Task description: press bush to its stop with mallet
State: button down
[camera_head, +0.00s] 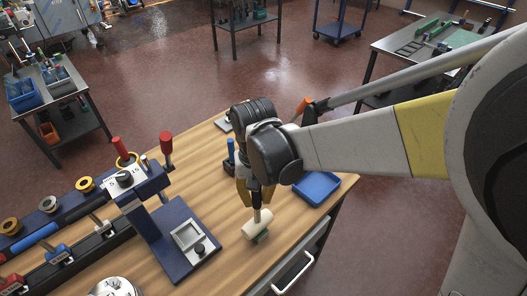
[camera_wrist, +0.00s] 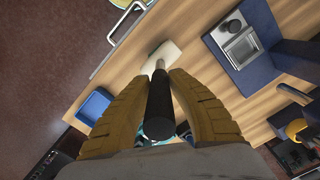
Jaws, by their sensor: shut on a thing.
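My gripper (camera_head: 255,196) is shut on the handle of the mallet, over the right part of the wooden bench. The mallet (camera_head: 258,225) hangs with its pale head down, close above or on the bench top; I cannot tell if it touches. In the wrist view the dark handle runs between the two yellow fingers (camera_wrist: 161,82), with the pale head (camera_wrist: 166,54) beyond. A blue fixture (camera_head: 170,247) stands left of the mallet, with a pale square frame and a short dark cylinder (camera_head: 199,249). That cylinder may be the bush; I cannot tell for sure.
A blue tray (camera_head: 316,187) lies right of my gripper near the bench edge. A rack with rings (camera_head: 48,204) fills the left side. Bare wood lies between mallet and fixture.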

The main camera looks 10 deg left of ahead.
jog(key=shift+f+b, duration=0.4)
jog(key=shift+f, duration=0.1)
dwell(0.8)
dwell(0.7)
jog(key=shift+r+p, duration=1.75)
jog(key=shift+r, duration=0.8)
